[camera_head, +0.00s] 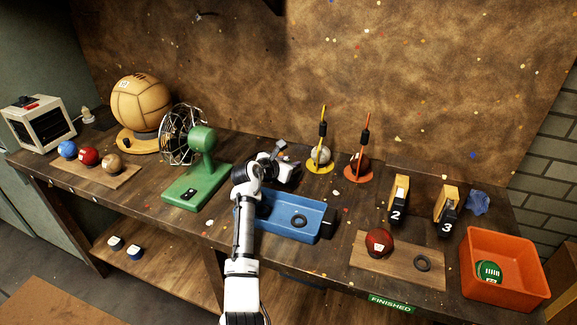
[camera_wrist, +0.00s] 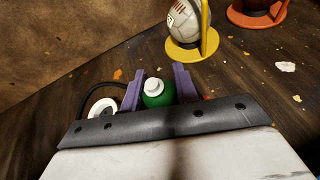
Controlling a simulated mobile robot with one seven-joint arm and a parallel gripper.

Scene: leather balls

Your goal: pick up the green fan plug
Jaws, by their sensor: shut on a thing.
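The green fan plug (camera_wrist: 157,96), with a white round end, sits between the purple fingers of my gripper (camera_wrist: 160,76) in the wrist view. The fingers are shut on it, one on each side. I cannot tell whether it is clear of the table. In the head view my gripper (camera_head: 284,165) is behind the blue tray and right of the green fan (camera_head: 201,150); the plug is hidden there. A white round piece (camera_wrist: 102,107) with a black cord lies left of the fingers in the wrist view.
The blue tray (camera_head: 322,231) with a dark ring stands in front of my gripper. Yellow (camera_head: 318,167) and orange (camera_head: 357,175) stands holding balls are to the right. An orange bin (camera_head: 505,250) with a green ball is far right. Wooden boards with balls lie on both sides.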

